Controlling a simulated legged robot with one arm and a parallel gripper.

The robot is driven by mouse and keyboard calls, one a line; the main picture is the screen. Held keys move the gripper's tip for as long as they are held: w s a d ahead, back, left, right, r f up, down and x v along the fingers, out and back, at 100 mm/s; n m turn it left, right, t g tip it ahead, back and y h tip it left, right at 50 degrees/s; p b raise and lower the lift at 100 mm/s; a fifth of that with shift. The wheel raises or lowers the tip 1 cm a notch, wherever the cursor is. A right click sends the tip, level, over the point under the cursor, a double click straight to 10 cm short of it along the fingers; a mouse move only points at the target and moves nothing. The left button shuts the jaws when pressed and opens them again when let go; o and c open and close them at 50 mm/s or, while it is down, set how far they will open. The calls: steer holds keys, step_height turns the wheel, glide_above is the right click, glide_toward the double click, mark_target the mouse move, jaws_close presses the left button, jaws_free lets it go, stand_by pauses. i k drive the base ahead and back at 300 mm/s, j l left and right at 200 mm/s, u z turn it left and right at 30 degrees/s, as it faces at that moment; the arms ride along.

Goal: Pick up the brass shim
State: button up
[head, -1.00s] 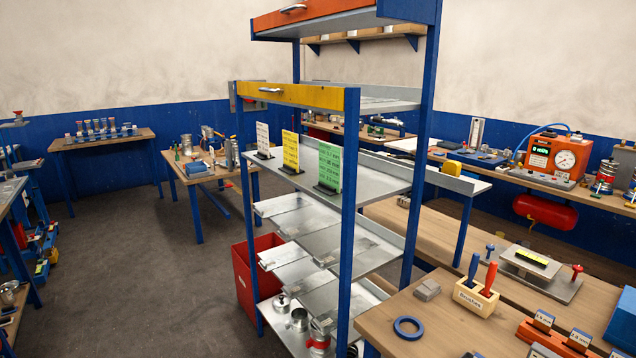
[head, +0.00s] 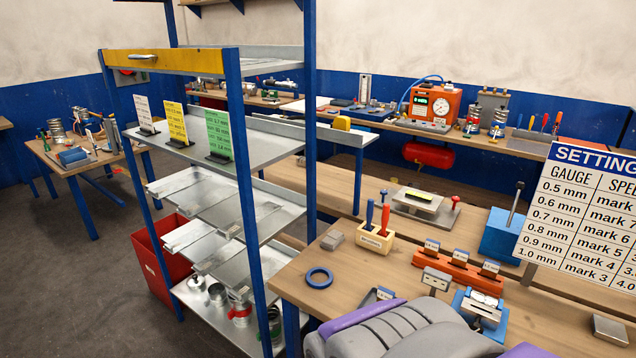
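I cannot make out a brass shim for certain in the head view. An orange rack (head: 458,271) on the near wooden bench holds several small upright pieces with white labels; the print is too small to read surely. My gripper's fingers are not visible. A grey and purple ribbed part, probably mine, fills the bottom edge and hides some of the near bench. A sign (head: 592,208) at the right lists gauges from 0.5 mm to 1.0 mm beside marks; its right side is cut off.
A blue-framed shelf rack (head: 236,140) stands left of the near bench (head: 345,262). Open floor lies left.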

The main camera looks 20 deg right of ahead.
mark_target(460, 257)
steer(key=z, duration=1.65)
